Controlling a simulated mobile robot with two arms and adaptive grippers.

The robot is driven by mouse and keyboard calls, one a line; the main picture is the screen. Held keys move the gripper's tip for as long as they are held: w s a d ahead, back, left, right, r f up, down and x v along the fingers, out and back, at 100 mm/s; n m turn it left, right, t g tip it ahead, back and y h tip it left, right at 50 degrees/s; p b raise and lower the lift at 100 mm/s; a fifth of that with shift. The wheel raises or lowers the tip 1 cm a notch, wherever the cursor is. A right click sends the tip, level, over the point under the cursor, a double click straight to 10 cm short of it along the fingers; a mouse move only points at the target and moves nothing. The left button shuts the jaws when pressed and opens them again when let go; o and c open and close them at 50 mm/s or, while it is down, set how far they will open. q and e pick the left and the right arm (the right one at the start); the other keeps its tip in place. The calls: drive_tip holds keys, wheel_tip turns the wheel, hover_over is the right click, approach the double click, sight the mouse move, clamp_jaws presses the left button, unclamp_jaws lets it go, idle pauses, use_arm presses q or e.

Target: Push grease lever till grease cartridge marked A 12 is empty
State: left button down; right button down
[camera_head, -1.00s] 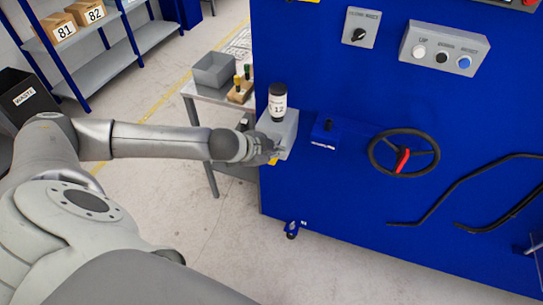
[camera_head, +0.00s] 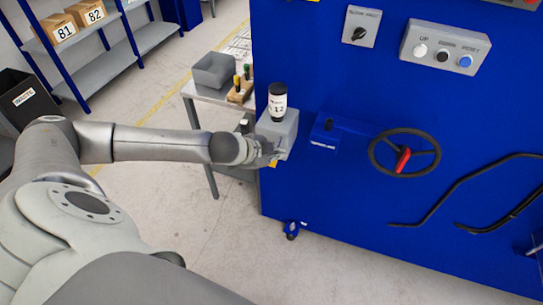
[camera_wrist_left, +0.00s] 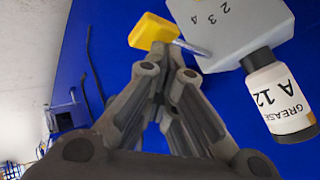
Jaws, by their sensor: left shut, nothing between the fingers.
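The grease cartridge (camera_head: 277,103), white with a black cap, stands on a grey block (camera_head: 288,134) on the blue machine's side. In the left wrist view the cartridge (camera_wrist_left: 278,98) reads "GREASE A 12", and the grey block (camera_wrist_left: 225,28) carries the numbers 2, 3, 4. The grease lever is a metal rod with a yellow end (camera_wrist_left: 150,31). My left gripper (camera_head: 272,152) is shut and empty beside the block. In the left wrist view its fingertips (camera_wrist_left: 160,66) are at the yellow end; I cannot tell if they touch. The grease level inside the cartridge is not visible. My right gripper is out of view.
A black handwheel (camera_head: 404,153) with a red grip and a small blue box (camera_head: 325,132) project from the machine. Black rails are at right. A side table (camera_head: 212,95) with a grey bin stands behind the block. The floor left of the machine is open.

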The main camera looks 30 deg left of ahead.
use_arm(q)
drive_tip(key=shift+f, duration=0.25)
drive_tip(key=shift+r, duration=0.1)
idle(0.5)
drive_tip(key=shift+r+p, duration=1.7)
drive_tip(key=shift+p, duration=0.35)
wheel_tip(320, 180, up, 5)
drive_tip(key=p, duration=0.5)
